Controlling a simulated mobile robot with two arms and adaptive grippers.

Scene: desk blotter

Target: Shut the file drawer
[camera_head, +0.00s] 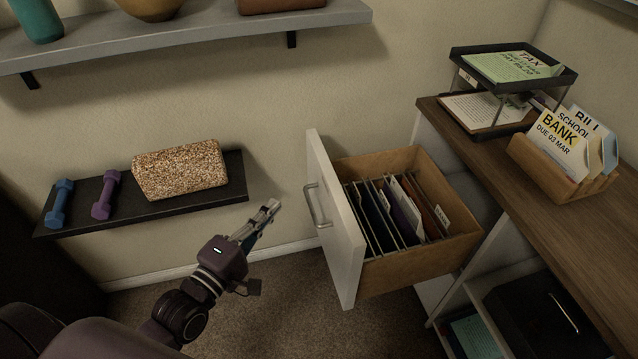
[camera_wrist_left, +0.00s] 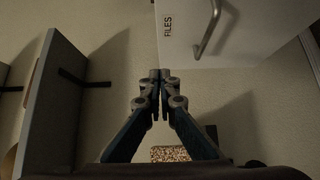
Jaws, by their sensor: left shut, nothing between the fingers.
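The file drawer (camera_head: 415,268) is pulled well out from under the wooden desk. It has wooden sides, a white front panel (camera_head: 345,250) and a metal bar handle (camera_head: 317,205). Hanging files (camera_head: 395,215) stand inside it. My left gripper (camera_head: 273,206) is shut and empty, left of the drawer front and apart from the handle in the head view. In the left wrist view the shut fingertips (camera_wrist_left: 160,74) appear by the lower edge of the white front, which bears a FILES label (camera_wrist_left: 168,36) and the handle (camera_wrist_left: 208,28). My right gripper is not in view.
A low black shelf (camera_head: 130,213) with two dumbbells and a speckled block is on the wall at left. A grey shelf (camera_head: 200,28) runs above. The desktop (camera_head: 520,195) holds a paper tray (camera_head: 512,75) and a letter holder (camera_head: 560,175). Carpet between shelf and drawer is clear.

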